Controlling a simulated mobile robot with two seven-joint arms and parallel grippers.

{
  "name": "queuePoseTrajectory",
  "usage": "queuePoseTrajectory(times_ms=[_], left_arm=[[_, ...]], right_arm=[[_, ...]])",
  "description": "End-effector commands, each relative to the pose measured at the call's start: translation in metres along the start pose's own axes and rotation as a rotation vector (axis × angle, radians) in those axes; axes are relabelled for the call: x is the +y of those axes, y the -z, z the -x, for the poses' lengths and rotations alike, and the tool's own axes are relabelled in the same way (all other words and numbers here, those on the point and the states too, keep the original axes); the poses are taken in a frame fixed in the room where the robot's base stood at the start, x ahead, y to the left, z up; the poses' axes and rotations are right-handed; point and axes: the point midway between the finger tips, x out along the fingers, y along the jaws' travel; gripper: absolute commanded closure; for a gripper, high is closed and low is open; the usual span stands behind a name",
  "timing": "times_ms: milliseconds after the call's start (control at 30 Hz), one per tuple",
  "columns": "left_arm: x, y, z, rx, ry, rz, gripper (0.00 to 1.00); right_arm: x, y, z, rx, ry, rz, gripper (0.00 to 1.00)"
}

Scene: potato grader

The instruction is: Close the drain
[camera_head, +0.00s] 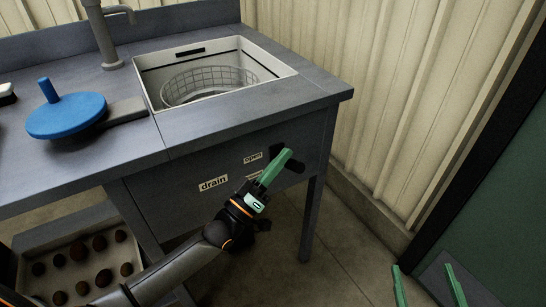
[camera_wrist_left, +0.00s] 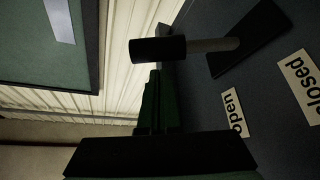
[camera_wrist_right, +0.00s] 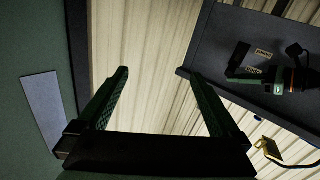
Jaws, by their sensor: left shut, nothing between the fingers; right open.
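The drain lever has a black grip (camera_wrist_left: 158,50) on a grey rod from a black plate (camera_wrist_left: 245,40) on the front panel. In the head view the lever (camera_head: 296,168) is partly hidden behind my left gripper (camera_head: 287,155). A "drain" label (camera_head: 213,184) and an "open" label (camera_head: 253,158) are beside it; a "closed" label (camera_wrist_left: 298,85) shows in the left wrist view. My left gripper is shut and empty, its fingertips close by the black grip; contact is unclear. My right gripper (camera_head: 428,270) is open and empty, away to the right.
The sink (camera_head: 215,77) above holds a wire basket (camera_head: 210,84). A blue lidded object (camera_head: 66,115) lies on the counter. A crate (camera_head: 75,215) of potatoes is below left. The corrugated wall (camera_head: 350,90) and a green door (camera_head: 490,200) bound the right side.

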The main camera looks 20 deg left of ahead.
Motion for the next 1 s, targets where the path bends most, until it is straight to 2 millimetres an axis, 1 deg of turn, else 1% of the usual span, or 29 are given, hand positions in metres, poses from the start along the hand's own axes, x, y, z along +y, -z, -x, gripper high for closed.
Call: queuePoseTrajectory(times_ms=[100,233,733,767,833,900,1000], left_arm=[[0.000,-0.007,0.003,0.001,0.000,0.001,1.00],[0.000,-0.010,0.004,0.000,0.000,0.001,1.00],[0.000,-0.012,0.005,0.000,-0.007,-0.012,1.00],[0.000,-0.012,0.005,0.000,-0.010,-0.017,1.00],[0.000,-0.013,0.006,0.000,-0.018,-0.031,1.00],[0.000,-0.014,0.006,0.000,-0.024,-0.040,1.00],[0.001,-0.015,0.007,0.000,-0.029,-0.049,1.00]], right_arm=[[0.001,0.011,-0.001,0.045,-0.001,0.014,0.00],[0.002,0.016,-0.001,0.065,-0.002,0.020,0.00],[0.002,0.017,-0.001,0.083,-0.002,0.025,0.00],[0.002,0.020,0.000,0.095,-0.002,0.028,0.00],[0.003,0.041,0.001,0.166,-0.002,0.049,0.00],[0.004,0.048,0.001,0.194,-0.002,0.057,0.00],[0.004,0.053,0.002,0.215,-0.002,0.063,0.00]])
